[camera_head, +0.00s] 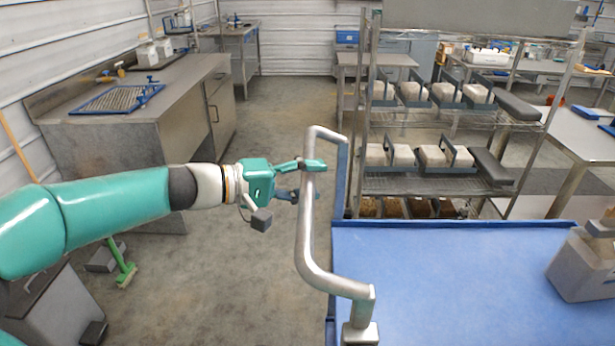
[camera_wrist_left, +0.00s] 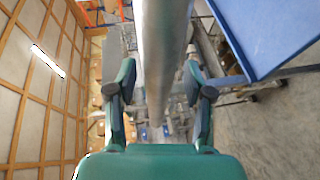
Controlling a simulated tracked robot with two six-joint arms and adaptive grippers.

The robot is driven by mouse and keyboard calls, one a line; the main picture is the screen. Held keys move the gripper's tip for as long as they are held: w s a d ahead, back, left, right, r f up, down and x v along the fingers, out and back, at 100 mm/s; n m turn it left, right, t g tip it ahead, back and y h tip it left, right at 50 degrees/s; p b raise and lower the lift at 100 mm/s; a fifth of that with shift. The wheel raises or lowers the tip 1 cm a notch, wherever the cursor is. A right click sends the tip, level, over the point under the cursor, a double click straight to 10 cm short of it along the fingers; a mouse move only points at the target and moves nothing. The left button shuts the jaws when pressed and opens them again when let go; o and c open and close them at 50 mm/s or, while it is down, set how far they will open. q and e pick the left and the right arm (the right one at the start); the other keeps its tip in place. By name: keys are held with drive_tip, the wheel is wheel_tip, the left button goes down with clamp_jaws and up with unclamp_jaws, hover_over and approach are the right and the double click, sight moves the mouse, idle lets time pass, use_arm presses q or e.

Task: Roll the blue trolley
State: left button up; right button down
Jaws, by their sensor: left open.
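The blue trolley (camera_head: 440,285) stands at the lower right in the head view, and its blue deck also shows at the top right of the left wrist view (camera_wrist_left: 265,35). Its bent grey metal handle (camera_head: 307,235) rises at the trolley's left side. My left gripper (camera_head: 307,181) reaches in from the left at the upright part of the handle. In the left wrist view the handle bar (camera_wrist_left: 162,60) passes between the two open fingers (camera_wrist_left: 158,78), with gaps seen on both sides. My right gripper is not in view.
A grey-white block-shaped container (camera_head: 583,265) stands on the trolley's right. A wire shelf rack (camera_head: 450,120) with several white blocks stands behind the trolley. A workbench (camera_head: 110,125) is at the back left, and a green brush (camera_head: 124,270) is near the bin. The middle floor is clear.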

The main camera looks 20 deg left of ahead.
use_arm(q)
drive_tip(key=shift+c, duration=0.4)
clamp_jaws()
drive_tip(key=shift+a+f, duration=0.1)
